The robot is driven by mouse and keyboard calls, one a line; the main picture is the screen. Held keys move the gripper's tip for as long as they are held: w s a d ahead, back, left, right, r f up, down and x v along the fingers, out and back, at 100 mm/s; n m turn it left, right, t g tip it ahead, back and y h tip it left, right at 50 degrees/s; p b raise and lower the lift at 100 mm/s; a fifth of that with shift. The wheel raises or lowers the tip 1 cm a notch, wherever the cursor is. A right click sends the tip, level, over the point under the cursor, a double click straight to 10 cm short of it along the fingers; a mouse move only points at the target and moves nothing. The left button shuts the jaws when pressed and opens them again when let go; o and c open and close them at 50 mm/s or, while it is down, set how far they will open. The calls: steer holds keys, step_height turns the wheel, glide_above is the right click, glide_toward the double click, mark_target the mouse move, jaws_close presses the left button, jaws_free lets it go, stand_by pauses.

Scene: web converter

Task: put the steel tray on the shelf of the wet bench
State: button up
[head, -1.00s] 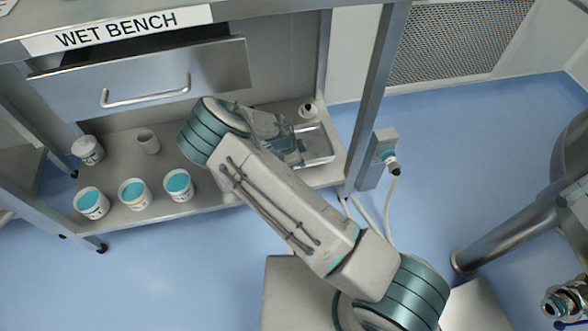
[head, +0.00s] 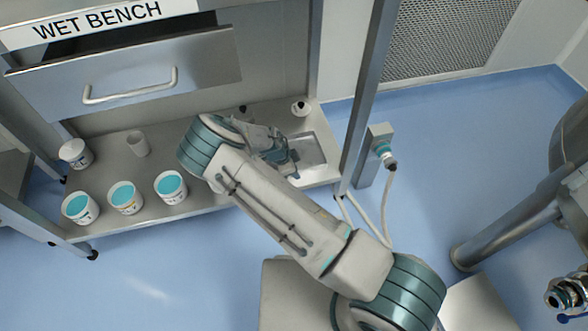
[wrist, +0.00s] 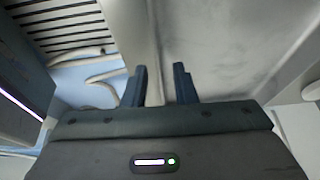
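The steel tray (head: 308,150) is a shallow, shiny rectangle at the right end of the wet bench's low shelf (head: 215,202). It looks flat on the shelf, inside its front edge. My gripper (head: 288,160) is at the tray's left side, partly hidden by my arm. In the wrist view, the two dark fingers of my gripper (wrist: 162,84) stand apart, with a pale edge between them. The broad grey surface of the tray (wrist: 215,45) fills the upper right. Gaps show beside the edge, so the fingers do not look clamped.
Several white tubs with teal contents (head: 124,197) stand on the shelf's left half, with a beige cup (head: 137,143) behind. A drawer (head: 130,78) juts out above. A bench post (head: 368,90) and a hose fitting (head: 384,150) stand to the right.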

steer(key=p+v, duration=0.4)
steer(key=v, duration=0.8)
steer(key=shift+r, duration=0.3)
